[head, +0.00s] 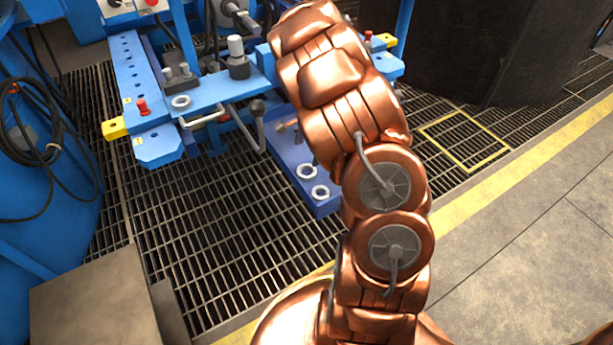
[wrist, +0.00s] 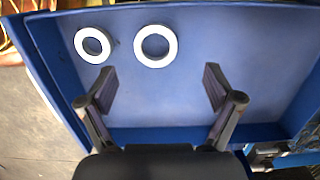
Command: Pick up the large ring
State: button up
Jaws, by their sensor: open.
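Two pale rings lie flat in a blue tray (wrist: 230,45), seen in the wrist view. The right ring (wrist: 173,46) looks slightly larger than the left ring (wrist: 78,46). My gripper (wrist: 160,85) is open and empty over the tray, its fingers spread wide. The right ring appears just beyond the fingertips, roughly centred between them, and untouched. The left ring sits beyond the left finger. In the head view the tray (head: 327,207) shows two rings near its front, and my arm covers its right part. My gripper is hidden there.
A blue machine bench (head: 215,93) with fittings, bent handles and a small ring (head: 174,101) on top stands beside the tray. A dark block (head: 460,45) stands at the back right. Metal grating (head: 200,230) covers the floor; concrete floor lies clear at right.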

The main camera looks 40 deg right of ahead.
aim_at(307, 174)
jog(key=f+b, duration=0.1)
jog(key=f, duration=0.1)
jog(key=f+b, duration=0.1)
jog(key=f, duration=0.1)
jog(key=f+b, duration=0.1)
jog(key=f, duration=0.1)
jog(key=shift+s+a+f, duration=0.2)
jog(key=shift+s+f, duration=0.1)
jog(key=shift+f, duration=0.1)
jog(key=shift+c, duration=0.3)
jog(key=c, duration=1.4)
